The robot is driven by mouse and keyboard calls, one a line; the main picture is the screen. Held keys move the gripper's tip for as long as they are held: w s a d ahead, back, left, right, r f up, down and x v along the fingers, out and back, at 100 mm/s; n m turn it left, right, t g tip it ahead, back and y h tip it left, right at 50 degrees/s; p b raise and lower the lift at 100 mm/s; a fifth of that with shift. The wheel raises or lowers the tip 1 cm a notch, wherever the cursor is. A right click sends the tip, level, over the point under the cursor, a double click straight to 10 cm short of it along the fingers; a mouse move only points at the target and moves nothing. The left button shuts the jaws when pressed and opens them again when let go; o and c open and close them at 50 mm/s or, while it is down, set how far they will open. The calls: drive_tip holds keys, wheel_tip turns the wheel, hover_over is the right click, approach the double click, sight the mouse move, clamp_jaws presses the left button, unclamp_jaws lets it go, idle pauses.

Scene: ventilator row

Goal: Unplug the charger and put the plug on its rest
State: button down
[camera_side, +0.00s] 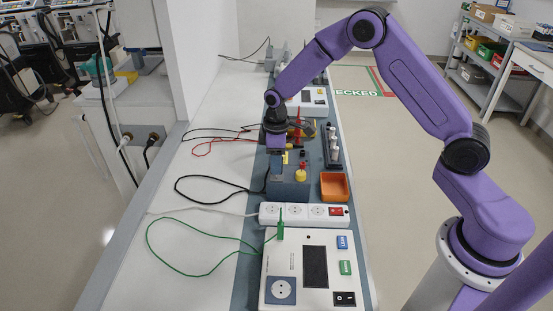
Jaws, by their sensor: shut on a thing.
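My gripper (275,150) is shut, pointing down over the back left of a grey box (290,189). The charger plug between its fingers is mostly hidden, and I cannot make out its shape. A black cable (205,177) loops over the white bench and rises along the box's left side towards my gripper. A white power strip (292,221) with several round sockets and a red switch lies in front of the box. I cannot tell which part is the plug's rest.
A yellow knob (300,173) stands on the grey box. An orange bin (334,187) and a dark rack (331,148) are to the right. A white device (283,262) with a green plug (280,230) and green cable (172,266) is in front. The bench's left side is mostly clear.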

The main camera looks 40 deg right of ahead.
drive_tip(key=shift+f, duration=1)
idle(0.5)
drive_tip(key=c, duration=0.5)
unclamp_jaws()
wheel_tip(320, 180, up, 16)
drive_tip(key=r, duration=0.1)
drive_tip(key=s+a+r+n, duration=0.1)
drive_tip(key=s+a, duration=0.1)
drive_tip(key=s, duration=0.7)
drive_tip(key=s+a+r+n, duration=0.1)
drive_tip(key=s+a+r, duration=0.15)
drive_tip(key=s, duration=0.65)
drive_tip(key=shift+n, duration=0.8)
drive_tip(key=s+d+f, duration=0.1)
drive_tip(key=s, duration=0.4)
drive_tip(key=s+d+f, duration=0.1)
drive_tip(key=s+d, duration=0.1)
drive_tip(key=s, duration=0.4)
drive_tip(key=s+d, duration=0.2)
drive_tip(key=s, duration=0.4)
drive_tip(key=shift+s+f, duration=0.15)
drive_tip(key=shift+f, duration=0.25)
